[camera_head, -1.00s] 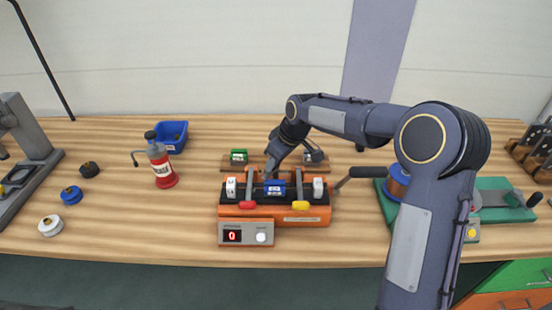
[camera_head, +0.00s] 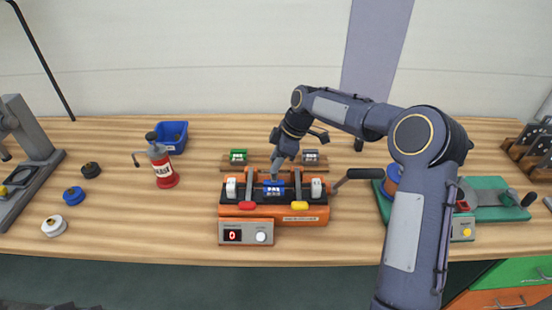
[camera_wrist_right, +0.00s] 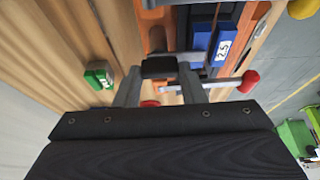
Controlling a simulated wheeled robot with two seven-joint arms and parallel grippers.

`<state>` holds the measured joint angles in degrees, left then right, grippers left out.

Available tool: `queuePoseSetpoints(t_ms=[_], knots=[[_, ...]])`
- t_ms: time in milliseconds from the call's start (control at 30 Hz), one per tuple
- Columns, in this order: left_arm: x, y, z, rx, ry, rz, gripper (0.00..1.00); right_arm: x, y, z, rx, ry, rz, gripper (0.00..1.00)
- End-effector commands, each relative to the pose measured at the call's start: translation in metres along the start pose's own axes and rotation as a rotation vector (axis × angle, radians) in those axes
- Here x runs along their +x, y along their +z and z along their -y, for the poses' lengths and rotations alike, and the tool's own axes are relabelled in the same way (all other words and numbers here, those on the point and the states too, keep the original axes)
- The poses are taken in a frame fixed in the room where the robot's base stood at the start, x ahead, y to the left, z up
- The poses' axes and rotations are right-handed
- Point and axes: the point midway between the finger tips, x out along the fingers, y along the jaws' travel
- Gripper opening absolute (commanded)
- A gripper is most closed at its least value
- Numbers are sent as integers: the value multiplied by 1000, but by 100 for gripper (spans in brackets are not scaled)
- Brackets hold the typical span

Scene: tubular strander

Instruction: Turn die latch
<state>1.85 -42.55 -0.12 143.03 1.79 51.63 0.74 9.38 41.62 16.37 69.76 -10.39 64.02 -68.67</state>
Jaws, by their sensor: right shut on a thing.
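The orange machine (camera_head: 310,222) stands at the table's front with a blue die block (camera_head: 273,188) in its middle. In the right wrist view the die (camera_wrist_right: 224,45) shows a "2.5" label. My right gripper (camera_head: 276,172) reaches down at the machine's back edge, just behind the die. In the right wrist view its fingers (camera_wrist_right: 160,75) close around a small black piece (camera_wrist_right: 159,66), which may be the die latch; the fingers hide part of it. A rod with a red knob (camera_wrist_right: 250,80) passes beside the fingers. My left gripper is not in view.
A green block (camera_head: 239,155) and a grey block (camera_head: 311,156) sit on a rack behind the machine. A black-handled lever (camera_head: 362,173) sticks out at right.

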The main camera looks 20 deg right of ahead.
Motion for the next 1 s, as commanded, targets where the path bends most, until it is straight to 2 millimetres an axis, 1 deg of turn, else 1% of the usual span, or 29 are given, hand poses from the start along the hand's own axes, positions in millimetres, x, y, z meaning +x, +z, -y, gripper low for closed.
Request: queuePoseSetpoints(t_ms=[467,500,633,900,1000], knots=[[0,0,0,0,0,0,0,-1,0,-1,-14,-1,1,14],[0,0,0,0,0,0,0,-1,0,-1,-13,-1,1,40],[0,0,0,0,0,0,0,-1,0,-1,-13,-2,1,57],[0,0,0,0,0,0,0,-1,0,0,-12,-3,1,58],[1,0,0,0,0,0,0,-6,0,-1,-11,-2,1,58]])
